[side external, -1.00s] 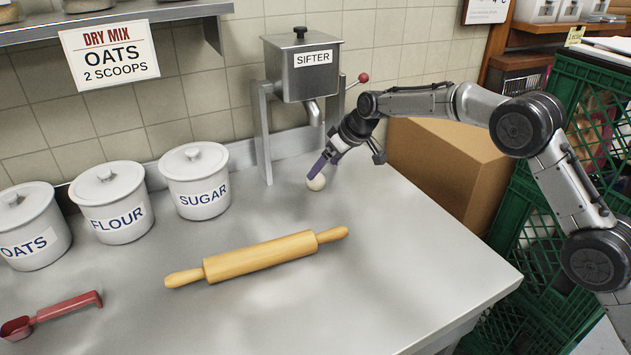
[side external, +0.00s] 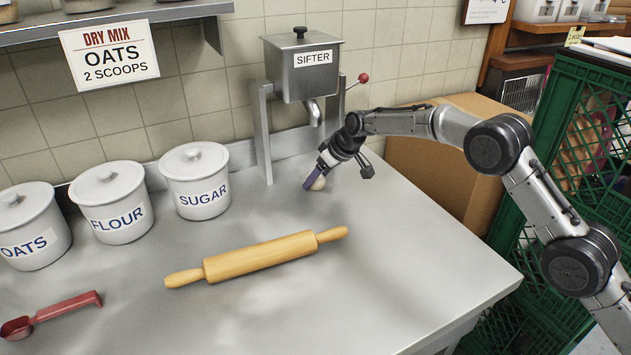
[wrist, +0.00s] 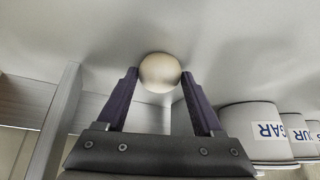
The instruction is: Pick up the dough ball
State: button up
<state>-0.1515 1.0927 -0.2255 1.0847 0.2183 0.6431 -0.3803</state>
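The dough ball (side external: 319,184) is small, round and cream-coloured. It lies on the steel worktop in front of the sifter, partly hidden by a purple finger in the side view. My gripper (side external: 312,185) is low over the worktop, tilted, with its fingertips at the ball. In the wrist view, the dough ball (wrist: 160,70) shows centred between the two purple fingertips of my gripper (wrist: 160,75). The fingers are spread, one on each side of it, with hardly any gap visible; firm contact cannot be made out.
The sifter (side external: 302,72) stands on metal legs just behind. A wooden rolling pin (side external: 260,257) lies in front. The sugar canister (side external: 195,180), flour canister (side external: 108,203) and oats canister (side external: 30,227) stand left. A cardboard box (side external: 440,170) is at right. The front right worktop is clear.

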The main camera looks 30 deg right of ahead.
jog(key=c, duration=0.5)
jog(key=shift+r, duration=0.1)
jog(key=shift+r, duration=0.8)
jog(key=s+d+r, duration=0.1)
jog(key=s+r, duration=0.2)
jog(key=s, duration=0.1)
jog(key=s+r, duration=0.4)
jog(key=s, duration=0.1)
jog(key=s+d+r, duration=0.1)
jog(key=s+r, duration=0.3)
jog(key=shift+s+d+r, duration=0.15)
jog(key=shift+s+d, duration=0.2)
